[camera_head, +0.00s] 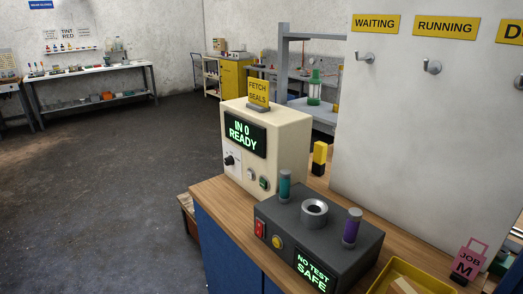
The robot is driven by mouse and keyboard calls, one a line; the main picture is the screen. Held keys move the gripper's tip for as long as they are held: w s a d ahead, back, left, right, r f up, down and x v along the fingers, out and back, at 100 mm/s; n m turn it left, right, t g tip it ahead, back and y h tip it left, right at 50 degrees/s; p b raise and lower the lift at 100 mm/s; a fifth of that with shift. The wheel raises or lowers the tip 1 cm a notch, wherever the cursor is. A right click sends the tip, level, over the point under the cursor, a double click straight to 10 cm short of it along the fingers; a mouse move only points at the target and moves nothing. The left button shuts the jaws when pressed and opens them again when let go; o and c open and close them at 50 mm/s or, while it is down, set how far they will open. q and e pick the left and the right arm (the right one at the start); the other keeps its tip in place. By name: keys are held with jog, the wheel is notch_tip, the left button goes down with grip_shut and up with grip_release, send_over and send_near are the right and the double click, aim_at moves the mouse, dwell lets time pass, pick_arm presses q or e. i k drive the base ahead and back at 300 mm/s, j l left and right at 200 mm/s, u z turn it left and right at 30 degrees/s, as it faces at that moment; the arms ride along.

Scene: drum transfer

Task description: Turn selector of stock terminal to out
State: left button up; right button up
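The stock terminal (289,140) is a cream box on the wooden counter, just right of the middle of the head view. Its dark screen (245,135) reads "IN 0 READY" in green. The selector (230,160) is a small black knob on a white plate below the screen. Its pointer setting is too small to read. Round buttons (263,183) sit to the right of the knob. A yellow card (259,92) reading "FETCH SEALS" stands on top of the terminal. Neither of my grippers shows in the head view.
A dark grey tester (345,263) reading "NO TEST SAFE" stands in front of the terminal. A yellow tray (437,277) and pink "JOB M" tag (470,262) are at lower right. A white panel with hooks (430,130) rises on the right. Floor left of the counter is open.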

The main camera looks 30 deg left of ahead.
aim_at(229, 161)
jog(key=i+j+z, duration=0.1)
jog(key=j, duration=0.95)
jog(key=i+j+z, duration=0.15)
jog(key=j, duration=0.35)
